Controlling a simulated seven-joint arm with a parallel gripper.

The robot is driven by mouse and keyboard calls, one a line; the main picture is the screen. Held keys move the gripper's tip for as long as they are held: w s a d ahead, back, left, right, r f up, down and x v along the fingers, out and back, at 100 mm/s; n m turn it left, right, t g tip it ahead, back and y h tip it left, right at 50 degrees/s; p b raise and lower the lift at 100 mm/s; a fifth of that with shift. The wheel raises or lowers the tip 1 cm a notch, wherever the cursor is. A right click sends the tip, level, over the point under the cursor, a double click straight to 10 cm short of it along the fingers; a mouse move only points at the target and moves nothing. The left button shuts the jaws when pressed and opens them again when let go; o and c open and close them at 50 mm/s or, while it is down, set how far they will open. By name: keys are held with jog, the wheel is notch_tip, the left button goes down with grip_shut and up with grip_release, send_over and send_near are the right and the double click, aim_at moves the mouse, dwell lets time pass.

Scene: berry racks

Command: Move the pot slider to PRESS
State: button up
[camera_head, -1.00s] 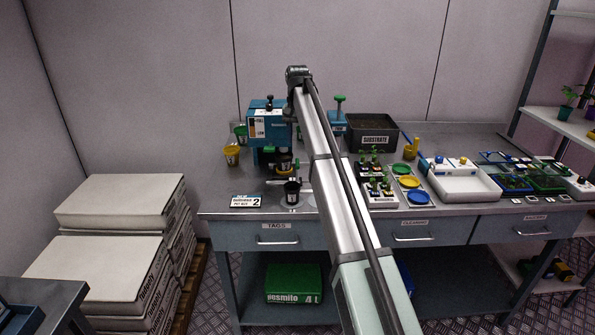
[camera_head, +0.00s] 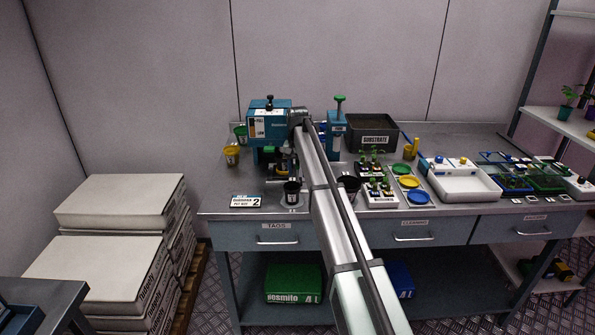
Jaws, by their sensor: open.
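A blue press machine (camera_head: 267,130) with a dark knob on top and a small label stands at the back left of the bench. Below its head are dark parts and a green knob (camera_head: 270,150). The pot slider cannot be made out clearly there, nor can its position or the word PRESS.
A white card marked 2 (camera_head: 246,201) lies left of the pot. Another black pot (camera_head: 349,186) stands right of my arm. A blue stand with a green knob (camera_head: 337,125), a substrate bin (camera_head: 375,129) and a seedling tray are further right.

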jog(key=shift+f, duration=0.1)
grip_shut()
dwell(0.4)
